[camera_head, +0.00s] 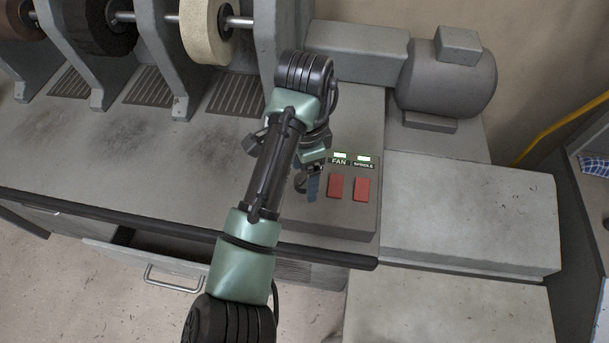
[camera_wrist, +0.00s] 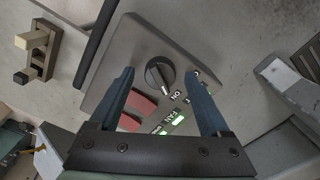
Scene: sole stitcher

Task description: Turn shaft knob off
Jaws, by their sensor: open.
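The shaft knob (camera_wrist: 160,75) is a round black dial on the grey control panel (camera_wrist: 119,52). It carries a pale line that runs toward the "ON" label in the wrist view. My gripper (camera_wrist: 164,78) is open, with its two blue fingers on either side of the knob in this view and nothing held. Whether the fingers touch the knob I cannot tell. In the head view my arm covers part of the panel (camera_head: 345,221), and the fingers (camera_head: 313,187) are left of the red switches. The knob is largely hidden there.
Two red switches (camera_head: 335,187) sit under lit FAN and SPINDLE indicators (camera_head: 352,159). Grinding wheels (camera_head: 205,30) stand at the back left, and a grey motor (camera_head: 450,80) at the back right. An open drawer (camera_head: 150,262) is below the bench's front edge.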

